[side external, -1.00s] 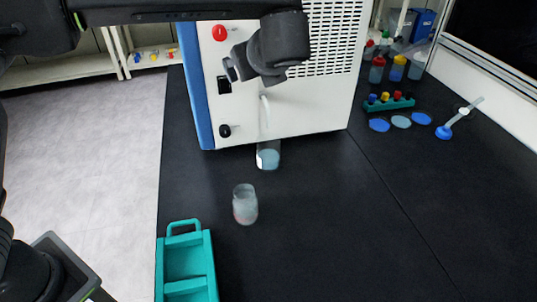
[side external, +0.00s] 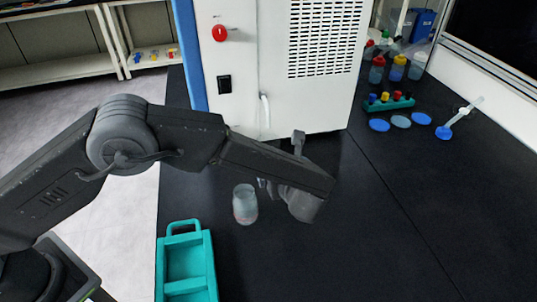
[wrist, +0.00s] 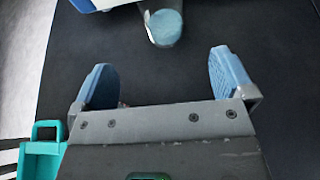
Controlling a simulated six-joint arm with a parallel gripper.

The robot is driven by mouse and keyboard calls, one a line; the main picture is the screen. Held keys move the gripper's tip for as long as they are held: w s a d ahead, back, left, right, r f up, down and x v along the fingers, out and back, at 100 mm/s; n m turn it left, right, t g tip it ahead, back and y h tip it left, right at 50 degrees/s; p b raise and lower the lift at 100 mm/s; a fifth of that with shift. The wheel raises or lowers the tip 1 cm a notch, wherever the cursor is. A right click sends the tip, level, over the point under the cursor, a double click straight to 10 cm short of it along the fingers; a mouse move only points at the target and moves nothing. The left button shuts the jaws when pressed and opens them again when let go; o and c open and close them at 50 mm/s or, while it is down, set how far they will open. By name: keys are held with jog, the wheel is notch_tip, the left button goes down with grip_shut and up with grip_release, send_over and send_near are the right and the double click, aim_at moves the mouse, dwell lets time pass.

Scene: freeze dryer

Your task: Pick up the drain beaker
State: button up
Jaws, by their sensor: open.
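In the side view the gripper is low over the bench, partly hidden by my forearm.
The white machine (side external: 285,100) stands behind, with its tube (side external: 265,110) hanging down. A teal tray (side external: 208,262) lies at front left. A teal rack (side external: 389,103) and blue discs are at back right.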

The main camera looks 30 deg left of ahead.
jog(key=x, duration=0.5)
jog(key=f+x, duration=0.1)
jog(key=x, duration=0.8)
jog(key=shift+d+f, duration=0.1)
jog(key=shift+f, duration=0.4)
jog(key=shift+c, duration=0.5)
jog(key=c, duration=0.9)
jog(key=shift+c, duration=0.3)
jog(key=shift+r, duration=0.15)
